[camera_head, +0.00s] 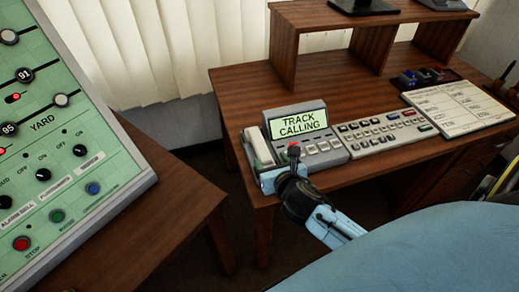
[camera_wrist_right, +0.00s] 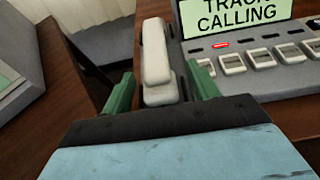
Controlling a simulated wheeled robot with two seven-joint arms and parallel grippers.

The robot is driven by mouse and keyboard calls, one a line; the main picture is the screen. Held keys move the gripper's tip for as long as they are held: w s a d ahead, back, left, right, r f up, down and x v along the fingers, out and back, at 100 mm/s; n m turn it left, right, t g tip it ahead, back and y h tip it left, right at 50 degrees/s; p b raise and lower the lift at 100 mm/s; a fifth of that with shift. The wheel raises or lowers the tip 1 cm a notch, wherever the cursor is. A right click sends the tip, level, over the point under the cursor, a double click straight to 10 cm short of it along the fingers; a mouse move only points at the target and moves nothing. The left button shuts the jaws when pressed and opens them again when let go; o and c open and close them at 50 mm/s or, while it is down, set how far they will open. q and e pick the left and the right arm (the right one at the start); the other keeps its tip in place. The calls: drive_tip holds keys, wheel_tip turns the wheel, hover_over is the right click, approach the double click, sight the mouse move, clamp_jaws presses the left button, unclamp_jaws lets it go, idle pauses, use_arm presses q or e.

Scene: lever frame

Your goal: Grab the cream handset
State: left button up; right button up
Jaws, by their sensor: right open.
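The cream handset (camera_head: 258,147) rests in its cradle at the left side of a grey phone console (camera_head: 322,149) on the wooden desk. The console's screen reads "TRACK CALLING". In the right wrist view the handset (camera_wrist_right: 156,52) stands lengthwise ahead, between the lines of the two green fingers. My right gripper (camera_wrist_right: 160,92) is open, its fingers on either side of the handset's near end; I cannot tell whether they touch it. In the head view the right gripper (camera_head: 277,171) is at the handset's near end and hides part of it. My left gripper is out of view.
A keypad panel (camera_head: 382,130) and a printed sheet (camera_head: 459,107) lie right of the console. A wooden shelf (camera_head: 372,18) stands behind. A green control panel (camera_head: 60,130) fills the left. A red light (camera_wrist_right: 221,45) shows on the console, close right of the gripper.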

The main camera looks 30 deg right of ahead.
sight(266, 157)
drive_tip(key=shift+w+d+f, duration=0.15)
drive_tip(key=shift+w+f, duration=0.1)
drive_tip(key=shift+w, duration=0.35)
drive_tip(key=x, duration=0.1)
drive_tip(key=b+x, duration=0.1)
drive_tip(key=x, duration=0.2)
drive_tip(key=shift+w+a+f+b, duration=0.25)
drive_tip(key=shift+b, duration=0.15)
drive_tip(key=shift+w+f, duration=0.1)
drive_tip(key=shift+w, duration=0.25)
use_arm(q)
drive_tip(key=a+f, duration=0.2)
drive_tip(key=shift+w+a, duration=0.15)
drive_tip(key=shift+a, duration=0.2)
use_arm(e)
drive_tip(key=c, duration=0.9)
